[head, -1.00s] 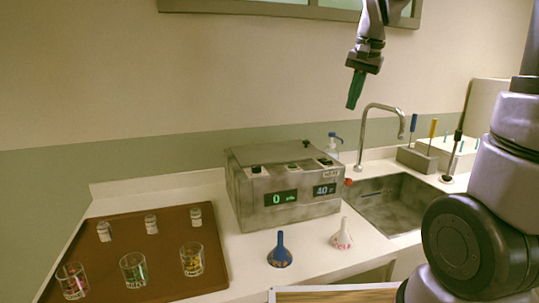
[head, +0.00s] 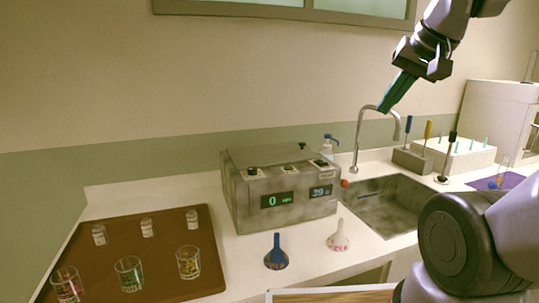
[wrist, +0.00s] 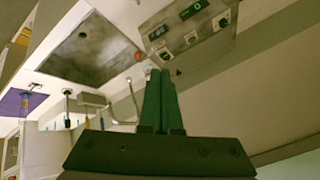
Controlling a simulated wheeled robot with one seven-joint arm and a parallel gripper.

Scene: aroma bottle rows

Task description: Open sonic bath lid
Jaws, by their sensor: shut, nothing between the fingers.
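The bath also shows upside down at the top of the wrist view (wrist: 190,35). My gripper (head: 384,108) has green fingers and is in the air above the sink, up and to the right of the bath, touching nothing. In the wrist view its fingers (wrist: 160,75) are together with nothing between them.
A tall curved faucet (head: 396,125) stands behind the sink (head: 385,207), below my gripper. A brown tray (head: 150,265) with glasses and small jars is at left.

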